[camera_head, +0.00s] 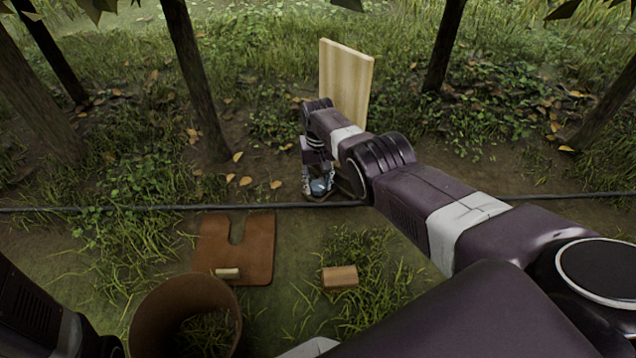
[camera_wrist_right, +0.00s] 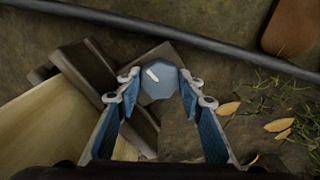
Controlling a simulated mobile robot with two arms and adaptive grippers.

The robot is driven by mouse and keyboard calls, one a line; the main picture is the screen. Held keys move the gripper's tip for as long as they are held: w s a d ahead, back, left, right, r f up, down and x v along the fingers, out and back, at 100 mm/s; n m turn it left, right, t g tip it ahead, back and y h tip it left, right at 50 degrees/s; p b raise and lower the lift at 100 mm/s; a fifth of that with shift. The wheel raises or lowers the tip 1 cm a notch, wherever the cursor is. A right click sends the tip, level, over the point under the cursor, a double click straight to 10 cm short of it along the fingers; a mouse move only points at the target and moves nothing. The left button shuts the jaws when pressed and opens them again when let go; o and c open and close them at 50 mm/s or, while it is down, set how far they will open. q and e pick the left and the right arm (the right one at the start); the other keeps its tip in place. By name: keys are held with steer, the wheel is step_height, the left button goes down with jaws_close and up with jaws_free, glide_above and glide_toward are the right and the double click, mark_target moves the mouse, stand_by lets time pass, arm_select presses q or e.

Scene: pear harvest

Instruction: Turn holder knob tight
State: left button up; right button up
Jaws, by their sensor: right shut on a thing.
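The holder knob (camera_wrist_right: 160,82) is a blue-grey faceted knob with a white mark on top. It sits between the fingertips of my right gripper (camera_wrist_right: 162,90), which is shut on it from above. In the head view the knob (camera_head: 320,186) shows low at the foot of the upright board, under the right gripper (camera_head: 318,184). The holder (camera_wrist_right: 85,75) is a dark bracket beside the knob, with the pale wooden board (camera_head: 345,82) standing in it. My right arm hides part of the holder and board in the head view. The left gripper is not clearly seen.
A dark hose (camera_head: 130,208) runs across the ground close to the holder. A brown notched mat (camera_head: 258,260) with a small wooden piece (camera_head: 228,273) on it, a wooden block (camera_head: 340,277) and a brown bucket (camera_head: 150,312) lie nearer. Tree trunks (camera_head: 195,80) stand behind.

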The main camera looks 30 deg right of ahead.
mark_target(318, 185)
steer(key=shift+m, duration=1)
steer(key=o, duration=1.2)
steer(key=shift+c, duration=0.2)
steer(key=shift+r, duration=0.1)
step_height(318, 185, up, 12)
